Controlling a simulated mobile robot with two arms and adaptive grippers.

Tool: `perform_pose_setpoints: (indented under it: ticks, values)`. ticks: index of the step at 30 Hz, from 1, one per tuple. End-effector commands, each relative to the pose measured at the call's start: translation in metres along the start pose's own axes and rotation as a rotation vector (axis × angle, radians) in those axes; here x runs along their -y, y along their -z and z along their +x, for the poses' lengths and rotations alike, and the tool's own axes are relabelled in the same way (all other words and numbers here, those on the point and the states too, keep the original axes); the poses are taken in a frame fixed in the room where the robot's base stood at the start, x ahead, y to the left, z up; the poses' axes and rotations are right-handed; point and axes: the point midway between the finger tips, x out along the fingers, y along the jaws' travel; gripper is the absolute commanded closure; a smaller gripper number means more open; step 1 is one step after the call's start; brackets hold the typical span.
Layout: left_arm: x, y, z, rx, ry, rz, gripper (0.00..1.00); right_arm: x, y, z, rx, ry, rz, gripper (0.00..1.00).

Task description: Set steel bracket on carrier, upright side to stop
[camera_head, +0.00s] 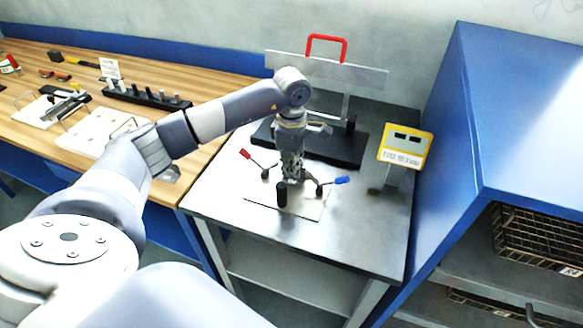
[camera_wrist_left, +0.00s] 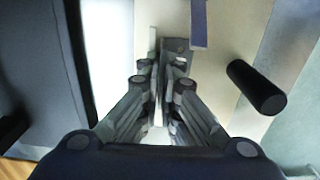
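My left gripper (camera_head: 291,178) points down over the pale carrier plate (camera_head: 313,210) on the metal table. In the left wrist view its fingers (camera_wrist_left: 162,72) are close together, with a grey steel bracket (camera_wrist_left: 177,46) that has a hole showing between and just beyond their tips. The fingers appear closed on it; most of the bracket is hidden by them. Clamps with a red handle (camera_head: 245,154) and a blue handle (camera_head: 342,180) stand on either side of the gripper. A black post (camera_head: 282,194) stands in front; a black cylinder (camera_wrist_left: 258,88) shows right in the wrist view. I cannot tell which part is the stop.
A black base (camera_head: 345,150) with a grey panel and red handle (camera_head: 327,42) stands behind. A yellow-framed display (camera_head: 405,149) stands to the right, beside a tall blue cabinet (camera_head: 520,110). The wooden bench at left holds a black rack (camera_head: 145,97) and trays. The table's front is clear.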

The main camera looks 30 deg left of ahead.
Motion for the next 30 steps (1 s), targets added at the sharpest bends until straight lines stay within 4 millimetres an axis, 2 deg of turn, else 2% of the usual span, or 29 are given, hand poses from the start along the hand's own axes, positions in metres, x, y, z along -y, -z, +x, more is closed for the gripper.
perform_pose_setpoints:
  ticks: [1,2,19,23,26,30]
  values:
    - [0.009,-0.001,0.015,-0.008,0.031,0.006,0.81,0.002,0.000,0.002,0.000,0.002,0.000,0.60]
    - [0.009,-0.001,0.015,-0.008,0.032,0.006,0.75,0.003,0.000,0.002,-0.001,0.003,0.001,0.60]
    - [0.010,-0.002,0.011,-0.007,0.033,0.008,0.75,0.003,0.001,-0.002,-0.001,0.003,-0.002,0.60]
    - [0.010,-0.002,-0.002,-0.007,0.033,0.009,0.75,0.000,0.002,-0.015,0.000,0.001,-0.003,0.60]
    - [0.006,-0.002,-0.019,-0.006,0.023,0.009,0.75,-0.001,0.000,0.000,-0.001,-0.001,-0.004,0.60]
    - [0.004,-0.002,-0.055,-0.004,0.018,0.008,0.75,-0.001,-0.001,0.009,-0.001,-0.001,-0.003,0.60]
